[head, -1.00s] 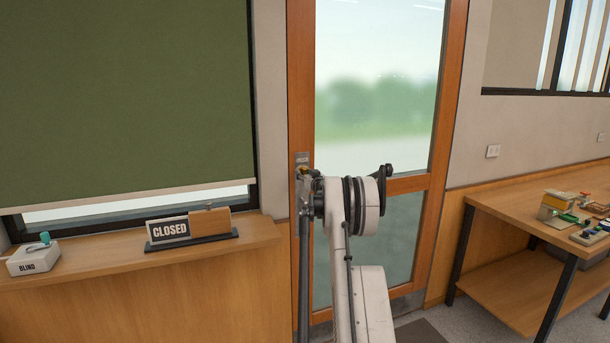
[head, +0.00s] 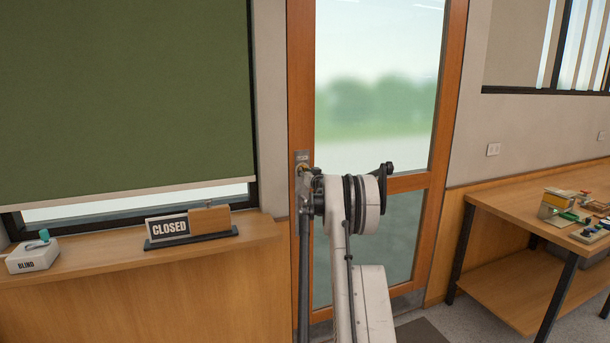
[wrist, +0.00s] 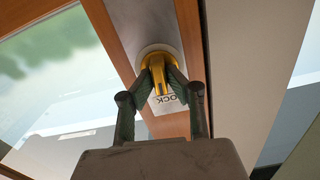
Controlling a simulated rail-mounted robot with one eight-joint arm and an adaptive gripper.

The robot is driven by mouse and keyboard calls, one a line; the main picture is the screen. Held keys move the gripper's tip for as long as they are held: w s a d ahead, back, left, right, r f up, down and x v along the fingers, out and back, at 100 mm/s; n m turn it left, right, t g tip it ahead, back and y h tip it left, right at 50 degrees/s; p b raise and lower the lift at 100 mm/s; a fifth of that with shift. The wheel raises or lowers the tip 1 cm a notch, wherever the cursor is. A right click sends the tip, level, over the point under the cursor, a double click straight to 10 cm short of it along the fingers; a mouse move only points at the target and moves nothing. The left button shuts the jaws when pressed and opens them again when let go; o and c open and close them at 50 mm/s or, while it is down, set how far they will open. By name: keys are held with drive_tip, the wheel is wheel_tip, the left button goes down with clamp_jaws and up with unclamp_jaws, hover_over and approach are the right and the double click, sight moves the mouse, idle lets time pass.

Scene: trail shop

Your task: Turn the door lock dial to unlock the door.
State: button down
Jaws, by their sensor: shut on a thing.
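The brass door lock dial (wrist: 158,68) is on a pale metal plate on the wooden door frame, in the upper middle of the wrist view. Letters ending in "OCK" show on the plate beside it. My gripper (wrist: 160,78) has its two dark green fingers closed on the dial, one on each side. In the head view the lock plate (head: 301,157) shows on the left stile of the door (head: 452,100), with my arm in front of it. The dial is mostly hidden there.
A sill at left bears a "CLOSED" sign (head: 170,229) and a blind switch box (head: 33,257). A green blind (head: 125,100) covers the window. A wooden bench (head: 500,204) with several small items stands at right.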

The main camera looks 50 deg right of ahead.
drive_tip(key=m+b, duration=0.2)
drive_tip(key=m, duration=0.1)
drive_tip(key=shift+f, duration=0.15)
drive_tip(key=m+b, duration=0.2)
drive_tip(key=m, duration=0.3)
drive_tip(key=shift+s+d, duration=0.1)
drive_tip(key=m+b, duration=0.1)
drive_tip(key=m, duration=0.3)
drive_tip(key=shift+b, duration=0.35)
drive_tip(key=m+b, duration=0.1)
drive_tip(key=m, duration=0.3)
drive_tip(key=shift+m, duration=0.3)
drive_tip(key=c, duration=1.7)
unclamp_jaws()
drive_tip(key=shift+s, duration=0.15)
